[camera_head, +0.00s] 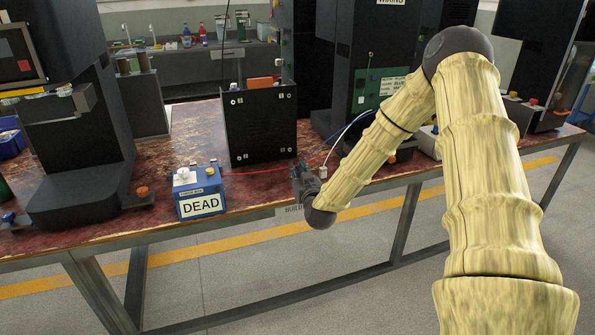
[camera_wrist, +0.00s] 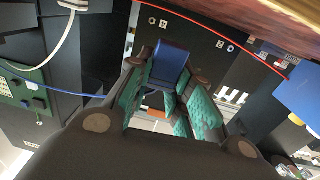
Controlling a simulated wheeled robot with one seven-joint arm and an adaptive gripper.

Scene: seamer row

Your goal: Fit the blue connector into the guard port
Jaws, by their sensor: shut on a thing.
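My gripper (camera_head: 299,180) is low over the front of the bench, in front of the black panel box (camera_head: 260,128). In the wrist view its green-padded fingers (camera_wrist: 172,98) are shut on the blue connector (camera_wrist: 170,62), which points away toward the black panel. In the head view the connector is hidden by my gripper. A blue cable (camera_wrist: 60,88) runs from the left toward my gripper. The connector appears apart from the panel.
A blue box marked DEAD (camera_head: 200,192) stands left of my gripper. A red wire (camera_head: 258,174) crosses the bench beside it. A white plug (camera_head: 322,172) on a white cable lies right of my gripper. A green board (camera_head: 385,88) is on the black machine behind my arm.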

